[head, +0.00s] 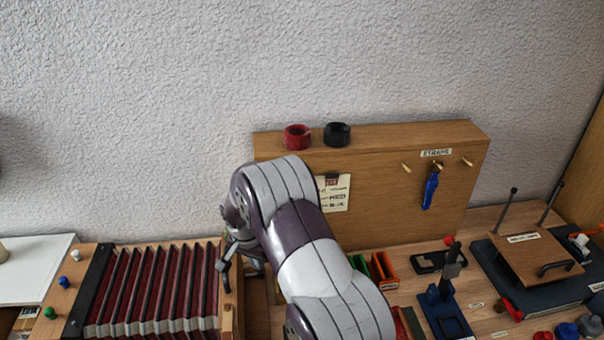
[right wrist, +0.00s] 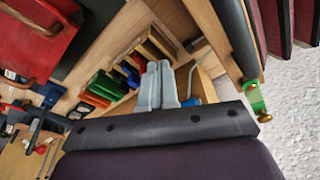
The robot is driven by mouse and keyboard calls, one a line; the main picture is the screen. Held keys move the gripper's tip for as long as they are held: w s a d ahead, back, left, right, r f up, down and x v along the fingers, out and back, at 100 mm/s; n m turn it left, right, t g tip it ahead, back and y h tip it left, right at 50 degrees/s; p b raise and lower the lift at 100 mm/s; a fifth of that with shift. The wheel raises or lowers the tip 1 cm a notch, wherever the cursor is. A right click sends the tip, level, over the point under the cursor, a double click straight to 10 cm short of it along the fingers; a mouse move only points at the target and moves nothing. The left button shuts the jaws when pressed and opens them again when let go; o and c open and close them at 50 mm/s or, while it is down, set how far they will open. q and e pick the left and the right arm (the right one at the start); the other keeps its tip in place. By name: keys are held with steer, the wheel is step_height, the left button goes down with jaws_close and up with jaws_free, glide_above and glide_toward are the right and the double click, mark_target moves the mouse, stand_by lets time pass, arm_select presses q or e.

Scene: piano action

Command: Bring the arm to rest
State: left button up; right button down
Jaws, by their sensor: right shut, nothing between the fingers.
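My right arm reaches across the middle of the head view. Its gripper (head: 238,268) hangs just right of the red-pleated bellows (head: 160,285), above the wooden end of the bellows and the bench beside it. In the right wrist view the two pale grey fingers (right wrist: 158,86) are together with nothing between them. Whether the gripper touches anything below is hard to tell. My left gripper is not in view.
A wooden board (head: 400,200) stands behind the arm, with a red ring (head: 297,137) and a black ring (head: 337,134) on top and a blue strap (head: 430,188) hanging. Coloured bins (right wrist: 103,86), a blue stand (head: 444,308) and a wooden press (head: 525,257) crowd the right.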

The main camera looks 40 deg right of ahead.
step_height(320, 180, up, 2)
steer(key=shift+w+r+p, duration=0.1)
steer(key=shift+r+p, duration=0.15)
steer(key=shift+p, duration=0.3)
steer(key=shift+d, duration=0.1)
